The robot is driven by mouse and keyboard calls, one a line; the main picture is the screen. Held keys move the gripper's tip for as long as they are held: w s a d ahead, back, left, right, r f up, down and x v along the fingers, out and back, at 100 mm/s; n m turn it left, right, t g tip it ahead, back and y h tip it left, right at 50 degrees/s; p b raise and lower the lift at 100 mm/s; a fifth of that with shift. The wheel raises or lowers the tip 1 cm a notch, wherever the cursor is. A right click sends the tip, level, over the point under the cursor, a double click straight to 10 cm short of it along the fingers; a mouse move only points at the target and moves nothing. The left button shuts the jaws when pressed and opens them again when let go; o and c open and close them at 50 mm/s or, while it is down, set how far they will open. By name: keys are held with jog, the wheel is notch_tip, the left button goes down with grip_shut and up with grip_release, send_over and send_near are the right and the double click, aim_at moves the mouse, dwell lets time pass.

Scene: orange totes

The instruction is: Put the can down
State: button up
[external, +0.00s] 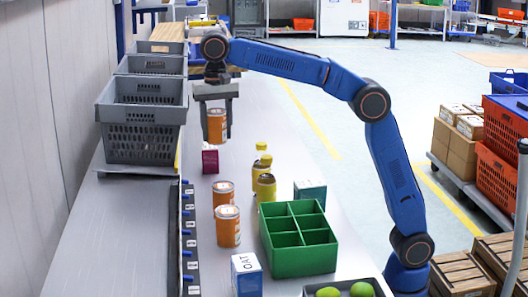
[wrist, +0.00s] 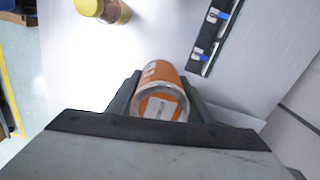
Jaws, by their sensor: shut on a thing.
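My gripper (external: 216,108) is at the far end of the table, shut on an orange can (external: 217,126) with a pale metal rim. The can hangs upright between the fingers, just beyond a dark red box (external: 210,159). I cannot tell whether its base touches the table. In the wrist view the can (wrist: 160,90) sits between the dark fingers, its end facing the camera. Two more orange cans, a far one (external: 223,194) and a near one (external: 228,227), stand on the table.
Grey crates (external: 140,140) stand left of my gripper. A row of hooks (external: 188,240) runs along the table. Yellow-capped bottles (external: 264,185), a green divided box (external: 300,255), a teal box (external: 310,190) and an OAT carton (external: 246,275) stand nearer. Bare table lies around the red box.

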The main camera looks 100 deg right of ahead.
aim_at(218, 142)
jog(key=a, duration=0.3)
jog(key=shift+s+f, duration=0.2)
jog(key=shift+f, duration=0.1)
notch_tip(218, 142, down, 9)
jog(key=shift+d+f, duration=0.1)
jog(key=shift+d, duration=0.05)
jog(key=shift+f, duration=2.6)
jog(key=shift+f, duration=0.1)
jog(key=o, duration=1.3)
notch_tip(218, 142, up, 12)
